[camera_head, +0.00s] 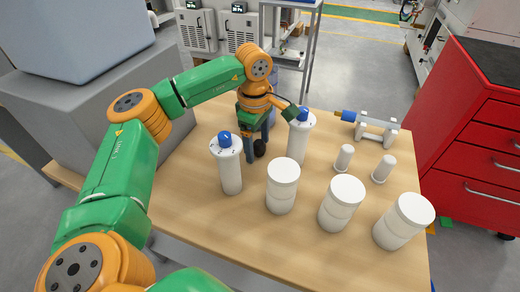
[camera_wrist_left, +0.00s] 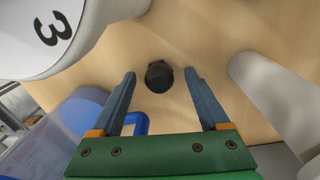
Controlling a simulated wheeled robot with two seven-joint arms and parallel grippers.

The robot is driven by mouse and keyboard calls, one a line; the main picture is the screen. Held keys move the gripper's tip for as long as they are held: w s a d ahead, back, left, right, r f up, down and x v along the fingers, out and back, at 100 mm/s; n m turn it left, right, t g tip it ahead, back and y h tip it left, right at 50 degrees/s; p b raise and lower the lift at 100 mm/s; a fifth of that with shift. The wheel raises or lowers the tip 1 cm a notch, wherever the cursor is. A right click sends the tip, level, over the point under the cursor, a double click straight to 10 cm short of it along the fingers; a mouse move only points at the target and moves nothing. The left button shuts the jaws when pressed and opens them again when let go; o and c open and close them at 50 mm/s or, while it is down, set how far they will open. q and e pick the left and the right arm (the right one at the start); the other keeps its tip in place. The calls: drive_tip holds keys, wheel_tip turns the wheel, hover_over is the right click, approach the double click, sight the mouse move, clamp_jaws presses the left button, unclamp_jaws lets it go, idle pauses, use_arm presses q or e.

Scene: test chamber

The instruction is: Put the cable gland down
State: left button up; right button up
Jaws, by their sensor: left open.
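The black cable gland (camera_head: 260,148) stands on the wooden table between the white cylinders. It also shows in the left wrist view (camera_wrist_left: 159,76), between the two blue fingertips with a gap on each side. My left gripper (camera_head: 257,143) points down at it, its jaws open; in the left wrist view (camera_wrist_left: 160,74) neither finger visibly touches the gland. My right gripper is in neither view.
Two tall white cylinders with blue tops (camera_head: 230,170) (camera_head: 299,140) flank the gripper closely. Several white jars (camera_head: 283,187) line the front of the table (camera_head: 290,245). Small white bottles (camera_head: 343,158) and a blue-tipped part on a stand (camera_head: 376,128) sit at right.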

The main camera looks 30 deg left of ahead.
use_arm(q)
drive_tip(key=shift+w+d+f, duration=0.1)
drive_tip(key=shift+d+f, duration=0.05)
drive_tip(key=shift+f, duration=0.2)
drive_tip(key=c, duration=0.6)
clamp_jaws()
